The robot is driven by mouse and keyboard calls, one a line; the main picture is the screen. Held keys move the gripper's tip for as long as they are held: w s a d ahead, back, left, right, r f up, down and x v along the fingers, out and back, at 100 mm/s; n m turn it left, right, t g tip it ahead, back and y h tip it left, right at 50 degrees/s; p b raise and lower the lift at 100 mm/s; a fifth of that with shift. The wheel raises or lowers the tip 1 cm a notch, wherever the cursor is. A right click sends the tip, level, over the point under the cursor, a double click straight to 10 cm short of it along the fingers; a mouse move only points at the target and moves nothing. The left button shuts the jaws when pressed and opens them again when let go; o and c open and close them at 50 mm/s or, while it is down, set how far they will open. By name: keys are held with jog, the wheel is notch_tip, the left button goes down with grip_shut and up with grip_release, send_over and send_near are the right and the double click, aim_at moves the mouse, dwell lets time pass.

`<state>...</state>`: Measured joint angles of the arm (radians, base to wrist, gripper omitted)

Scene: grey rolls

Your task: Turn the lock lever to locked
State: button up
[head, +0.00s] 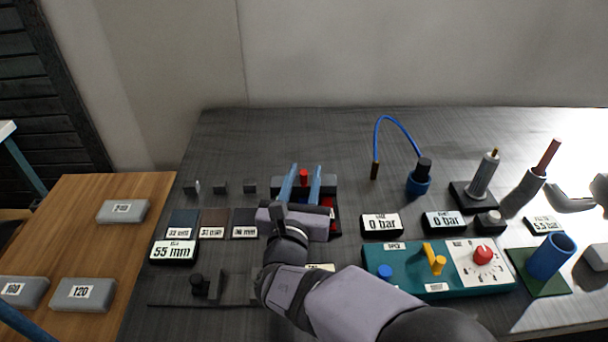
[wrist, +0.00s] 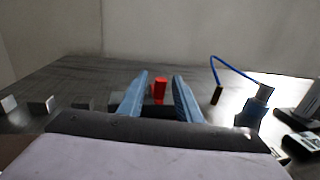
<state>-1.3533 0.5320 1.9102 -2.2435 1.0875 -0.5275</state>
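My gripper (head: 305,169) is open, its two blue fingers pointing toward the back of the table. A short upright red post (head: 304,177) stands on a dark grey block (head: 328,186), between the fingers in the picture, with a gap on each side. In the wrist view the red post (wrist: 160,88) also shows between the apart fingertips (wrist: 160,78). It may be the lock lever; no label on it is readable. My gripper body hides much of the fixture below; a red part (head: 328,203) shows beside the right finger.
A teal panel (head: 404,262) at right carries a yellow lever (head: 430,252), a blue knob (head: 385,271) and a red knob (head: 482,254). Two displays, including one (head: 381,224), read 0 bar. A blue hose (head: 398,126) arches behind. Small blocks (head: 220,187) stand left.

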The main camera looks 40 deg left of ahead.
grip_shut()
jog(key=shift+a+m+h, duration=0.1)
jog(key=shift+m+h, duration=0.2)
jog(key=shift+h, duration=0.1)
jog(key=shift+s+a+m+t+h+p, duration=0.25)
jog(key=shift+m+t+h+p, duration=0.25)
jog(key=shift+h, duration=0.4)
jog(key=shift+s+a+m+t+h+p, duration=0.1)
jog(key=shift+a+m+t+h+p, duration=0.15)
jog(key=shift+m+t+h, duration=0.5)
jog(key=shift+s+a+m+t+h+p, duration=0.15)
jog(key=shift+m+h+p, duration=0.3)
jog(key=shift+m+h, duration=0.75)
jog(key=shift+a+m+t+h+p, duration=0.1)
jog(key=shift+a+m+h+p, duration=0.3)
jog(key=shift+h, duration=1.15)
jog(key=shift+m+h, duration=0.65)
jog(key=shift+h, duration=0.15)
grip_release()
